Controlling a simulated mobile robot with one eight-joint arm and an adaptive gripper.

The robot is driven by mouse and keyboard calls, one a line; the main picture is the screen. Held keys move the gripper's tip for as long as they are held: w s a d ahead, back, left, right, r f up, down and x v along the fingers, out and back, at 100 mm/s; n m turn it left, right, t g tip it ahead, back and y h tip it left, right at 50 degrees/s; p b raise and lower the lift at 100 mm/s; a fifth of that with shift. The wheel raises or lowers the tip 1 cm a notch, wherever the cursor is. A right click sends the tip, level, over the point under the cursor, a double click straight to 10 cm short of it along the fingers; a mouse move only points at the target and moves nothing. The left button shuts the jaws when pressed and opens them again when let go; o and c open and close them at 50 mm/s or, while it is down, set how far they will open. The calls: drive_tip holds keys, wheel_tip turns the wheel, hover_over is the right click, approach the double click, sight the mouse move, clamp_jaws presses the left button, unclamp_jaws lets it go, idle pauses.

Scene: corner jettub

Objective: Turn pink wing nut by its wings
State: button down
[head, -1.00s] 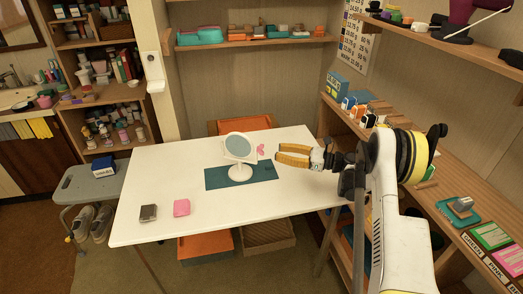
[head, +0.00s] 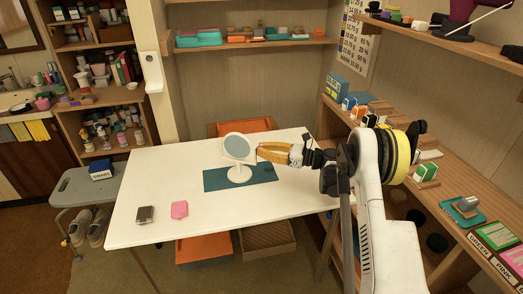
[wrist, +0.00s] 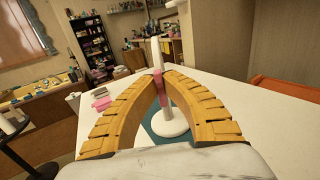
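The round white mirror (head: 239,148) stands upright on its stand on a teal mat (head: 215,182) on the white table. The pink wing nut (wrist: 158,78) is at the mirror's side, facing my gripper. In the wrist view the mirror (wrist: 155,50) is nearly edge-on, with its white base (wrist: 172,124) below. My gripper (head: 260,152) reaches in from the right at the nut's height. In the wrist view its two yellow fingertips (wrist: 159,74) come together on the nut, with pink showing between and below them. In the head view the fingers hide most of the nut.
A grey case (head: 145,214) and a pink block (head: 179,209) lie at the table's front left. A grey stool (head: 90,185) stands left of the table. A wooden shelf unit (head: 440,165) runs along the right. The table's front right is clear.

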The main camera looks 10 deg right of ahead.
drive_tip(key=shift+n, duration=0.3)
drive_tip(key=n, duration=0.4)
drive_tip(key=shift+s+a, duration=0.1)
drive_tip(key=n, duration=0.5)
drive_tip(key=shift+f, duration=0.1)
drive_tip(key=n, duration=1.8)
drive_tip(key=shift+f, duration=0.35)
drive_tip(key=n, duration=0.4)
drive_tip(key=shift+n, duration=2.1)
